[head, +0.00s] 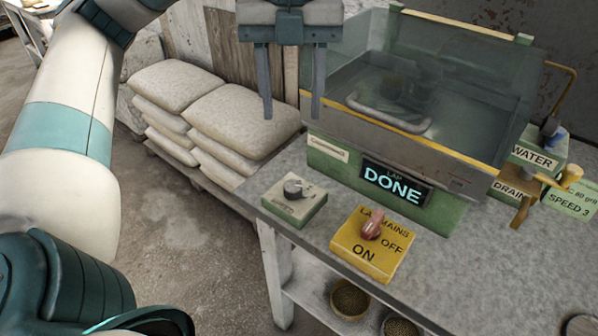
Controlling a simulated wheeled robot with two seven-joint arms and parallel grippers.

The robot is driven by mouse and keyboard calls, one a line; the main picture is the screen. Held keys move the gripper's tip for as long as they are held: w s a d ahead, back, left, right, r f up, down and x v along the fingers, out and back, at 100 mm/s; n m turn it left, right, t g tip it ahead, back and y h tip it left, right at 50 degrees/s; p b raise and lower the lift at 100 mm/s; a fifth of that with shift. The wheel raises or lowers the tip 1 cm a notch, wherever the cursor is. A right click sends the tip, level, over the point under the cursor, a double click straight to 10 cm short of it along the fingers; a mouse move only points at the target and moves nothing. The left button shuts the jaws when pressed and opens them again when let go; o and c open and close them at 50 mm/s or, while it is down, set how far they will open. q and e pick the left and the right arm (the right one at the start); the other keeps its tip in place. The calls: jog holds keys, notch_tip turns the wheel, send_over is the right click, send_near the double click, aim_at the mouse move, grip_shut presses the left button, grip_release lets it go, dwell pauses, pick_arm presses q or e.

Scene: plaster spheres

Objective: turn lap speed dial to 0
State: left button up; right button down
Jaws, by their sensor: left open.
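The likely lap speed dial is a dark round knob (293,188) on a small green box (294,204) near the table's left corner. Its markings are too small to read. My left gripper (291,112) hangs above and behind this box, fingers pointing down, open and empty, apart from the knob. My right gripper is not in view.
A yellow box with a red switch (372,226), marked LAP MAINS, ON and OFF, sits right of the dial box on the grey table (455,270). Behind stands a glass-sided machine with a DONE display (392,185). WATER (534,156) and DRAIN labels and a SPEED 3 card (570,201) are at right. Sacks (240,120) lie left.

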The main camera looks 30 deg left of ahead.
aim_at(293, 185)
pick_arm(q)
notch_tip(293, 185, down, 16)
jog(key=shift+s+r+b, duration=0.15)
jog(key=shift+b, duration=0.85)
jog(key=shift+f, duration=0.85)
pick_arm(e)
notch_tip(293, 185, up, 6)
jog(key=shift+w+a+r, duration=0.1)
pick_arm(q)
jog(key=c, duration=1)
jog(key=shift+c, duration=0.2)
